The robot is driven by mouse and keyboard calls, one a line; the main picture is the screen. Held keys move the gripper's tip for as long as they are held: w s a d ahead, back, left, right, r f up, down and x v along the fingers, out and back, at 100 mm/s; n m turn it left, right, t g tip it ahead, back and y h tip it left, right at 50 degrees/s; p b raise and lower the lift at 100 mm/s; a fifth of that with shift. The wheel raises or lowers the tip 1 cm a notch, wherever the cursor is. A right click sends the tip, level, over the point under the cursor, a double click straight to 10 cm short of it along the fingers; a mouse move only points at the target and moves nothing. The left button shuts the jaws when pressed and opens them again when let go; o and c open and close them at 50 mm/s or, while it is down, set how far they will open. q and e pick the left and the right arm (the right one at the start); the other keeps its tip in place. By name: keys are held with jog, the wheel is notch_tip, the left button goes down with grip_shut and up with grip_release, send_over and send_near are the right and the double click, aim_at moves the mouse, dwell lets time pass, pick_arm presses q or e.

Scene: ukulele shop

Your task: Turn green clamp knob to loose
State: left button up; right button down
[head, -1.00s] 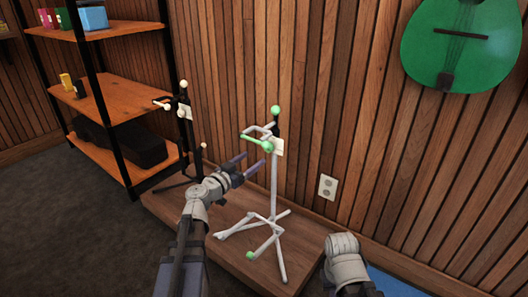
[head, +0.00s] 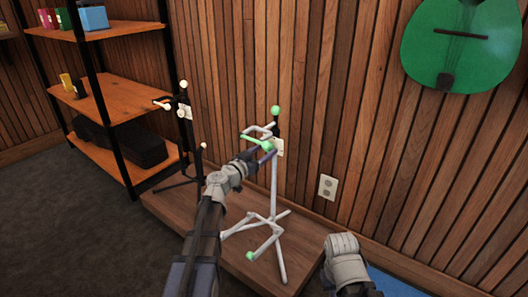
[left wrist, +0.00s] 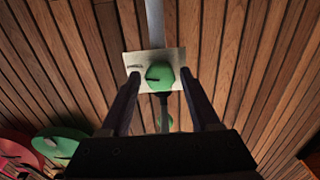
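A white stand with green parts stands upright on a low wooden platform (head: 225,238). The green clamp knob (head: 256,141) is on the upper part of the stand's post (head: 274,190), in front of a pale card. In the left wrist view the knob (left wrist: 160,76) lies between the fingertips of my left gripper (left wrist: 160,80), with a small gap on each side. The left gripper (head: 257,153) is open around the knob in the head view, which partly hides it. My right arm shows at the lower right; its fingers are not visible.
A second, dark stand (head: 184,115) is to the left on the platform. A shelf unit (head: 115,105) stands further left. A wood-plank wall with an outlet (head: 328,187) is close behind. A green instrument (head: 460,45) hangs at the upper right.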

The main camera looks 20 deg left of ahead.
pick_arm(q)
grip_shut()
jog(key=shift+n, duration=0.3)
jog(key=shift+d+r+n, duration=0.1)
jog(key=shift+n, duration=9.5)
jog(key=shift+o, duration=1.4)
grip_release()
